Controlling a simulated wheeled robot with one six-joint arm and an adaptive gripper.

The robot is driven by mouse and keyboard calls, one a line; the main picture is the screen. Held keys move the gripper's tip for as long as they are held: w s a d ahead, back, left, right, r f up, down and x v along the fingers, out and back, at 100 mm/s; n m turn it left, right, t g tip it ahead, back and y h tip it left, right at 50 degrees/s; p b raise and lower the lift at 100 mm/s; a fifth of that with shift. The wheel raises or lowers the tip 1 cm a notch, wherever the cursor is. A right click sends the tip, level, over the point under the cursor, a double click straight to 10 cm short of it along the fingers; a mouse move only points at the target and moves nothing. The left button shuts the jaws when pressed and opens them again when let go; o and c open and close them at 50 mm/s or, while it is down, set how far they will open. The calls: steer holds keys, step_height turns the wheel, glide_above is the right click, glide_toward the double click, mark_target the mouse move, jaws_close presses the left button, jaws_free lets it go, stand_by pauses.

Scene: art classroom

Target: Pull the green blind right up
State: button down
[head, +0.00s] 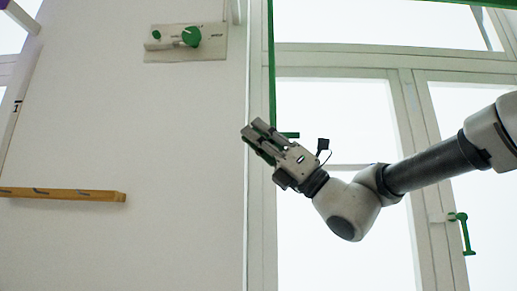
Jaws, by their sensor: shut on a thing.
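The green blind (490,3) shows only as a thin strip at the top right edge of the head view; the rest is out of frame. A green pull cord (271,60) hangs straight down along the left side of the window. A small green crosspiece (290,135) shows at its lower end, beside my gripper. My gripper (257,138) is shut on the lower end of the cord, pointing up and left. Its fingers hide the exact hold.
A white window frame (405,110) with bright panes stands behind my arm, with a green window handle (462,232) at right. On the left wall are a panel with a green knob (191,36) and a wooden peg rail (70,194).

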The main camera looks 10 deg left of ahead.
steer(key=shift+d+r, duration=0.1)
steer(key=shift+r, duration=0.2)
steer(key=c, duration=1.5)
jaws_free()
steer(key=shift+o, duration=0.2)
steer(key=shift+f, duration=0.1)
steer(key=shift+f, duration=0.1)
steer(key=shift+w+d+f, duration=0.1)
steer(key=shift+d+f, duration=0.15)
steer(key=v, duration=1.1)
